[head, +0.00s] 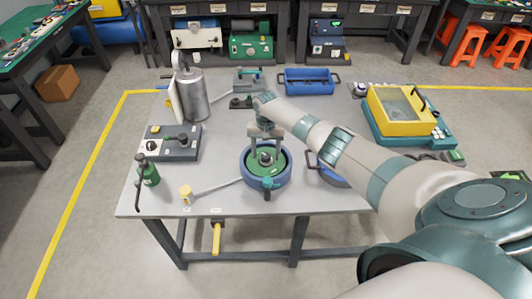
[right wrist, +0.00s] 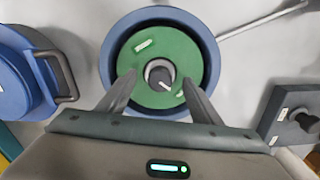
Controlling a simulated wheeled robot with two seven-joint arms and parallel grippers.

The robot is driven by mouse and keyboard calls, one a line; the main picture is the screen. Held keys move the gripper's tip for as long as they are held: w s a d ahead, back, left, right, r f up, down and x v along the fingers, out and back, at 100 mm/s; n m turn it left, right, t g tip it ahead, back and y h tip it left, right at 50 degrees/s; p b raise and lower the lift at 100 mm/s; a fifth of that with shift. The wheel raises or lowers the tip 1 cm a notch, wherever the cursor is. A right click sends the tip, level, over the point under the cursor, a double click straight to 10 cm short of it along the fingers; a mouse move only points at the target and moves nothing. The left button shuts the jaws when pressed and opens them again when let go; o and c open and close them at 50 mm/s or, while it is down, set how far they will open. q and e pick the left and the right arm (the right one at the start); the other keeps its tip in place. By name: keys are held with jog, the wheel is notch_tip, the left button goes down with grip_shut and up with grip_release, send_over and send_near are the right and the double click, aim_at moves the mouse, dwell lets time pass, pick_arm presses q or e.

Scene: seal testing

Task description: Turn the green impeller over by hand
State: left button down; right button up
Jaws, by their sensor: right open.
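The green impeller (head: 257,169) lies inside a round blue housing (head: 288,174) near the front middle of the grey table. A dark hub stands up at its centre. My right gripper (head: 265,139) points down over the impeller. In the right wrist view, the impeller (right wrist: 150,98) shows a pale mark on its upper left. The open fingers of my right gripper (right wrist: 159,84) reach either side of the dark hub (right wrist: 159,72), with gaps between. I cannot tell whether the fingertips touch the green face. My left gripper is out of view.
A blue handled container (head: 326,172) stands right of the housing, partly behind my arm. A grey control box (head: 170,145) and a green bottle (head: 148,172) stand left. A yellow machine (head: 402,108) is at right.

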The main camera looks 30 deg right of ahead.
jog(key=n, duration=0.3)
jog(key=shift+n+b, duration=0.35)
jog(key=shift+n, duration=0.05)
jog(key=n, duration=0.4)
jog(key=shift+b, duration=0.35)
jog(key=n+b, duration=0.1)
jog(key=n, duration=0.3)
jog(key=shift+f, duration=0.1)
jog(key=n, duration=0.4)
jog(key=shift+b, duration=0.4)
jog(key=c, duration=1.3)
